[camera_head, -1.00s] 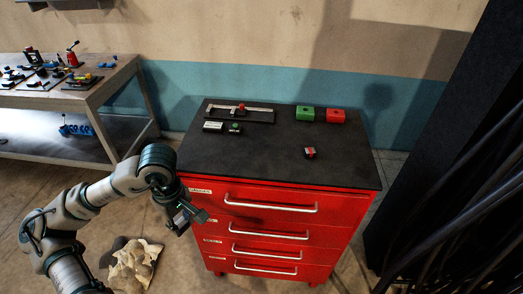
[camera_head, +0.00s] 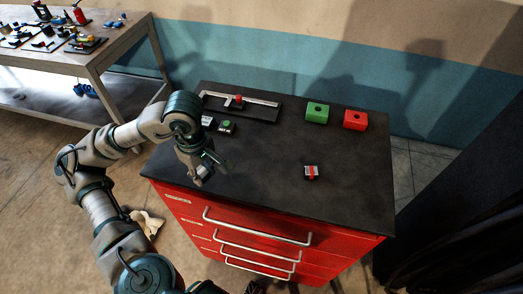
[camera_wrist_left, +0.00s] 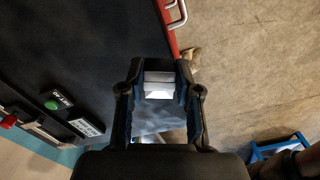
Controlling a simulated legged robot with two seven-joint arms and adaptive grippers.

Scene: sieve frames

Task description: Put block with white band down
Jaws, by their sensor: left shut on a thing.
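My left gripper (camera_head: 206,172) is shut on a small block with a white band. In the left wrist view, the block (camera_wrist_left: 158,85) shows as a pale grey and white piece between the two fingers (camera_wrist_left: 160,98); most of its body is hidden. In the head view the gripper is near the front left edge of the black cabinet top (camera_head: 260,180), and the held block is hard to make out. My right gripper is not seen.
Green (camera_head: 317,114) and red (camera_head: 355,120) blocks stand at the back. A caliper-like tool (camera_head: 255,100) and a green-button box (camera_head: 227,127) lie back left. The middle is clear.

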